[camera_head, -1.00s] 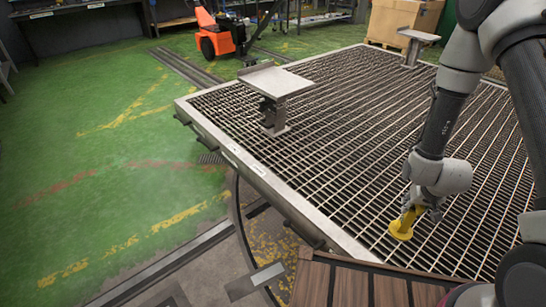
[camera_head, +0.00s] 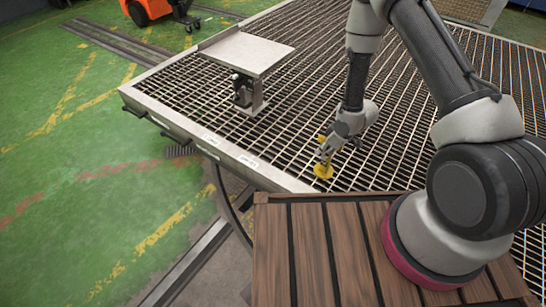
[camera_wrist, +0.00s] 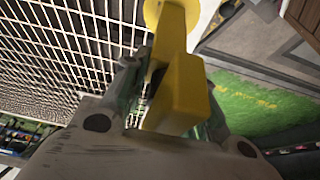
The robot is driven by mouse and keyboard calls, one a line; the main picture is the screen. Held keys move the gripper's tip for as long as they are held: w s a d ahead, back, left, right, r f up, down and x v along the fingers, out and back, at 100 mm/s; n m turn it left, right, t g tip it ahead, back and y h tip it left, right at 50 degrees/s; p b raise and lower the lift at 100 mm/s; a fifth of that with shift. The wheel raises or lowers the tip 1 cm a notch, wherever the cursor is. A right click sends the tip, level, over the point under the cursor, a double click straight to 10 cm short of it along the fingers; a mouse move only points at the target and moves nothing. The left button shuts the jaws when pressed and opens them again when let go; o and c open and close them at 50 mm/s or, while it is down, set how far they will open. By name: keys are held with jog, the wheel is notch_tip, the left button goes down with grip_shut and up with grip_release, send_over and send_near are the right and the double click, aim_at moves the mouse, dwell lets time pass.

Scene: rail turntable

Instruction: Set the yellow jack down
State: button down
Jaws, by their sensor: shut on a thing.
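The yellow jack (camera_head: 323,171) has a round yellow base and a yellow upper part. In the head view it is at my gripper (camera_head: 330,150), over the metal grating (camera_head: 200,100) near its front edge. My gripper is shut on the jack. In the wrist view the yellow jack (camera_wrist: 183,85) fills the middle between my fingers, with its round base toward the top of the picture. I cannot tell whether the base touches the grating. My fingers hide part of the jack.
A metal stand with a flat top plate (camera_head: 246,50) rises from the grating at the left. My wooden deck (camera_head: 310,245) lies in front. Green floor (camera_head: 60,130) is at the left, and an orange cart (camera_head: 148,10) stands at the back.

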aim_at(321, 166)
jog(key=shift+a+f, duration=0.15)
jog(key=shift+f, duration=0.1)
notch_tip(321, 166, down, 10)
jog(key=shift+r, duration=0.15)
dwell(0.3)
jog(key=c, duration=1.1)
grip_release()
jog(key=shift+c, duration=0.2)
